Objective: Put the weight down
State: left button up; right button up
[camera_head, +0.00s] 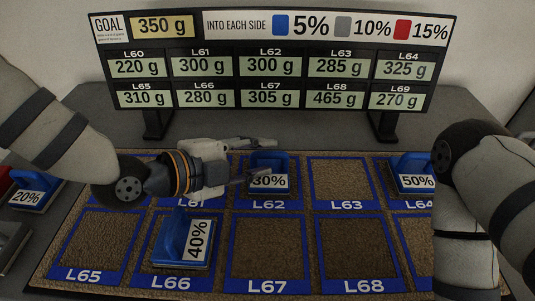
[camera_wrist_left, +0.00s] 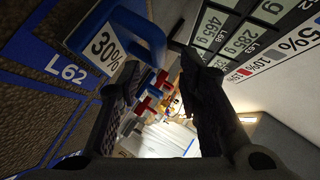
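A blue weight labelled 30% (camera_head: 268,181) stands on pad L62, with its handle up. It also shows in the left wrist view (camera_wrist_left: 105,48), left of and beyond the fingers. My left gripper (camera_head: 262,160) reaches in from the left at this weight. Its two fingers (camera_wrist_left: 165,95) are apart, and I see nothing gripped between them. One finger overlaps the weight in the head view; whether they touch I cannot tell. Other blue weights are labelled 40% (camera_head: 198,240) on L66, 50% (camera_head: 416,182) on L64 and 20% (camera_head: 36,197) off the mat at left. My right gripper is out of view.
A display board (camera_head: 270,85) stands behind the brown mat, showing a goal of 350 g and readings L60 to L69. Pads L63 (camera_head: 340,180), L65 (camera_head: 95,245), L67 (camera_head: 267,250) and L68 (camera_head: 358,250) are bare. My right arm covers the mat's right end.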

pick_arm(q)
jog(key=p+v, duration=0.1)
jog(key=v, duration=0.8)
jog(key=shift+s, duration=0.15)
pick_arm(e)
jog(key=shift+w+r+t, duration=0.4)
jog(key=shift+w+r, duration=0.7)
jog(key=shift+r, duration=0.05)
pick_arm(q)
jog(key=shift+a+r, duration=0.15)
